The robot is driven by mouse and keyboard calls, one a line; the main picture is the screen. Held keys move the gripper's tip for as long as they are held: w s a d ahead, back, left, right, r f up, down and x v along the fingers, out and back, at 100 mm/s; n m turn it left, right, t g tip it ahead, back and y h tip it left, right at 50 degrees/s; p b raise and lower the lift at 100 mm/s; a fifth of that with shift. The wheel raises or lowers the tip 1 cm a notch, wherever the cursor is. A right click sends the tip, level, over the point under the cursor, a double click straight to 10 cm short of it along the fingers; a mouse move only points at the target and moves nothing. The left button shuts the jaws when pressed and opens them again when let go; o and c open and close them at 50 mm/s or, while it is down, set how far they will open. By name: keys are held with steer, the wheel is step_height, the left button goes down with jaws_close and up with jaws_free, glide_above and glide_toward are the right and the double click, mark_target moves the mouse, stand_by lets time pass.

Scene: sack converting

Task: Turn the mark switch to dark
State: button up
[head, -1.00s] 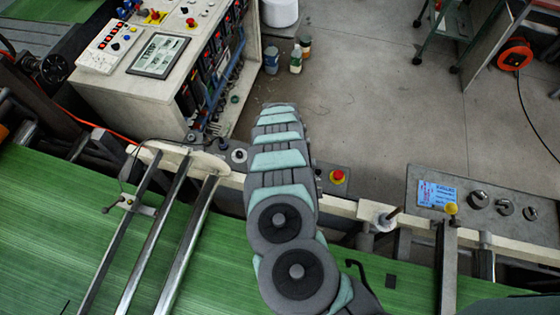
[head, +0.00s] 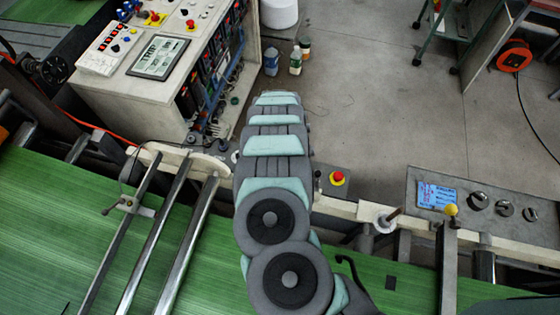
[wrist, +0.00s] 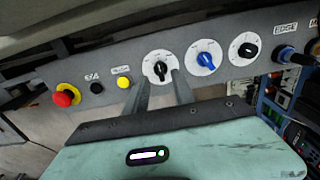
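In the wrist view a grey panel carries a row of controls. My gripper (wrist: 162,80) has its two fingers apart, pointing at a black knob on a white dial (wrist: 160,67). The fingertips lie at either side of the knob's lower part, with gaps visible; contact cannot be told. To the right are a blue knob (wrist: 206,59) and another black knob (wrist: 249,50) on white dials. A label at the right edge is cut off and seems to start with M. The dial markings are too small to read, so I cannot tell which is the mark switch. In the head view my arm hides the gripper.
The panel also holds a red stop button (wrist: 66,95) on yellow, a black button (wrist: 96,88) and a yellow button (wrist: 123,82). A control cabinet (head: 120,95) stands at upper left in the head view. Green sack web (head: 60,220) runs below.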

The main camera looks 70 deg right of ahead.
step_height(320, 180, up, 6)
steer(key=shift+r, duration=0.25)
stand_by(0.6)
